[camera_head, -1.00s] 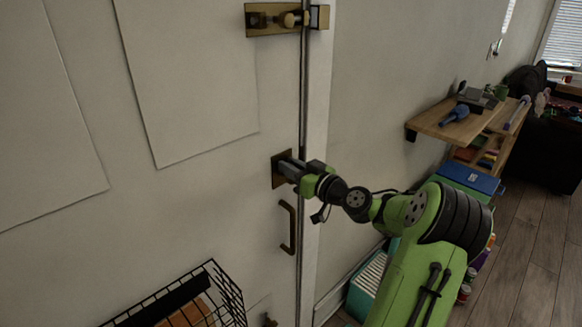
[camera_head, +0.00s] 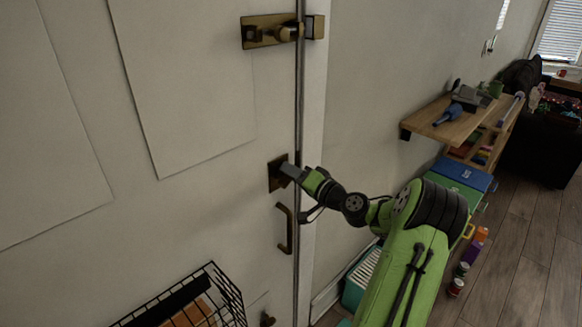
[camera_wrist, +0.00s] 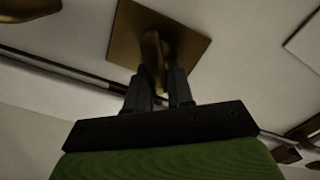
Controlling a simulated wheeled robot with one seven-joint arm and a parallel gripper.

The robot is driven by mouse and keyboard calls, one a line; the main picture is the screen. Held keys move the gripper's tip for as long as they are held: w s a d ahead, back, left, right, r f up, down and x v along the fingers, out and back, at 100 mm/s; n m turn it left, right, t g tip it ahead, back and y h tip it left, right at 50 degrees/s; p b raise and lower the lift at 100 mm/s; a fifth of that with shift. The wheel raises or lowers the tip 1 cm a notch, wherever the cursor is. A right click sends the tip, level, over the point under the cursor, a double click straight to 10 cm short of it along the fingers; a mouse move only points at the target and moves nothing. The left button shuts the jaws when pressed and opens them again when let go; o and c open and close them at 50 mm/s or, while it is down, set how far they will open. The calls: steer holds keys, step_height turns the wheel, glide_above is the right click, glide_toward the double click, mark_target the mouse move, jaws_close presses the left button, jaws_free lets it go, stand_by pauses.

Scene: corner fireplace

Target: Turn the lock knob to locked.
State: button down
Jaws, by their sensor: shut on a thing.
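The lock knob (camera_wrist: 153,50) is a brass thumb-turn on a square brass plate (camera_wrist: 194,40) in the wrist view. The plate (camera_head: 273,178) also shows on the white door in the head view. My gripper (camera_wrist: 160,80) is shut on the knob, with one dark finger on each side of it. In the head view my gripper (camera_head: 289,172) reaches the plate from the right and hides the knob. I cannot tell from these views whether the knob stands at locked.
A brass latch (camera_head: 282,31) sits higher on the door edge. A curved door handle (camera_head: 287,229) is just below the lock. A black wire basket (camera_head: 222,290) hangs at the lower left. A wooden shelf (camera_head: 440,128) with items is on the right wall.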

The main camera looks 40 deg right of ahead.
steer(key=m+p, duration=0.2)
steer(key=m, duration=0.1)
steer(key=shift+d+f+m, duration=0.15)
steer(key=shift+f+m, duration=0.05)
steer(key=shift+m, duration=0.1)
steer(key=shift+f+m+p, duration=0.2)
steer(key=shift+m+p, duration=0.35)
steer(key=shift+m, duration=0.25)
steer(key=shift+f+m+p, duration=0.2)
steer(key=shift+m+p, duration=0.3)
steer(key=shift+m, duration=0.3)
steer(key=c, duration=1.1)
jaws_free()
steer(key=shift+d, duration=0.1)
steer(key=s, duration=0.8)
steer(key=s+b, duration=0.1)
steer(key=s, duration=0.6)
steer(key=shift+s+d, duration=0.2)
steer(key=shift+s, duration=0.2)
